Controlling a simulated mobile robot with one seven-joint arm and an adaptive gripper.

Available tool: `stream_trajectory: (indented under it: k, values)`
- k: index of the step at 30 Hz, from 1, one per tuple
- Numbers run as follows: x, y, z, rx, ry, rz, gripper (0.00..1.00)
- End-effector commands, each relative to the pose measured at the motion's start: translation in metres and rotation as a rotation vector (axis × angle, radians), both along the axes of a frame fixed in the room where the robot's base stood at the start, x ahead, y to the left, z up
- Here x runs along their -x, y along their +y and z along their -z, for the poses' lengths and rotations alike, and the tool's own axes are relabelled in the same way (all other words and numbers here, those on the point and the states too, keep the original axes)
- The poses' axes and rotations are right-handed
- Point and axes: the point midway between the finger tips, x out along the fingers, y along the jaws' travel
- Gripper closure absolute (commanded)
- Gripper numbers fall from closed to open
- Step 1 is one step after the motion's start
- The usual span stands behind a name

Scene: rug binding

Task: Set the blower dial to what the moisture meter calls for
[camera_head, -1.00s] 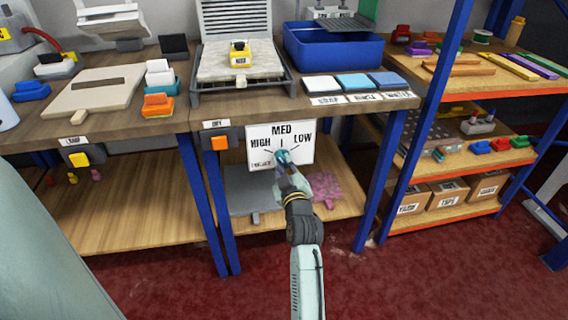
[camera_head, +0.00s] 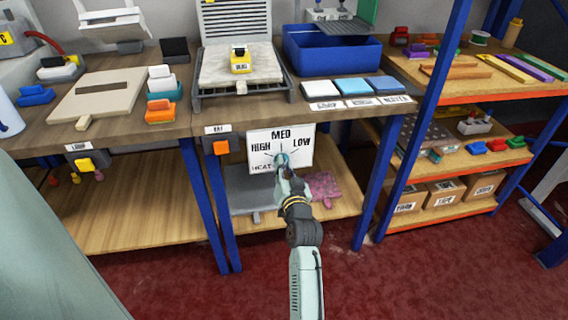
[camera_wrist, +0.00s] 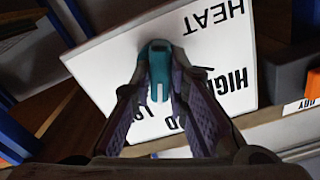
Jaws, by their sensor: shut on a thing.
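The blower dial is a teal knob (camera_wrist: 158,75) on a white panel (camera_head: 262,163) marked HIGH, MED, LOW and HEAT. The panel hangs on the bench front below the top. My gripper (camera_head: 281,167) reaches up to the knob and hides part of it. In the wrist view my gripper (camera_wrist: 158,98) has its two purple-padded fingers shut on the knob, one on each side. The knob's pointer setting cannot be told. The yellow moisture meter (camera_head: 240,60) stands on the pale slab on the bench; its small label is too blurred to read surely.
An orange switch (camera_head: 221,147) sits on a grey box left of the panel. A blue tub (camera_head: 332,50) and white, light blue and blue pads (camera_head: 355,85) lie on the bench. Blue bench legs (camera_head: 217,205) flank the lower shelf. A shelf rack (camera_head: 470,160) stands at right.

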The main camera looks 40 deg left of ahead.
Motion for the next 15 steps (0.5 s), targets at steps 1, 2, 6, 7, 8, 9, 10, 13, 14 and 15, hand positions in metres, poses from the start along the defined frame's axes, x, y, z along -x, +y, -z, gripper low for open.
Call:
stream_trajectory:
  k: [1, 2, 6, 7, 8, 9, 10, 13, 14, 15]
  values:
    - [-0.0001, -0.0002, -0.0023, -0.027, 0.034, 0.001, 1.00]
    - [-0.0002, -0.0003, -0.0023, -0.046, 0.056, 0.001, 1.00]
    - [-0.0002, -0.0003, -0.0026, -0.131, 0.156, 0.001, 1.00]
    - [-0.0003, -0.0002, -0.0027, -0.150, 0.177, 0.001, 1.00]
    - [-0.0004, -0.0003, -0.0027, -0.168, 0.197, 0.001, 1.00]
    - [-0.0005, -0.0003, -0.0026, -0.191, 0.225, 0.001, 1.00]
    - [-0.0005, -0.0003, -0.0025, -0.207, 0.244, 0.001, 1.00]
    - [-0.0006, -0.0003, -0.0023, -0.259, 0.306, 0.001, 1.00]
    - [-0.0006, -0.0005, -0.0024, -0.276, 0.324, 0.001, 1.00]
    - [-0.0006, -0.0005, -0.0023, -0.294, 0.346, 0.001, 1.00]
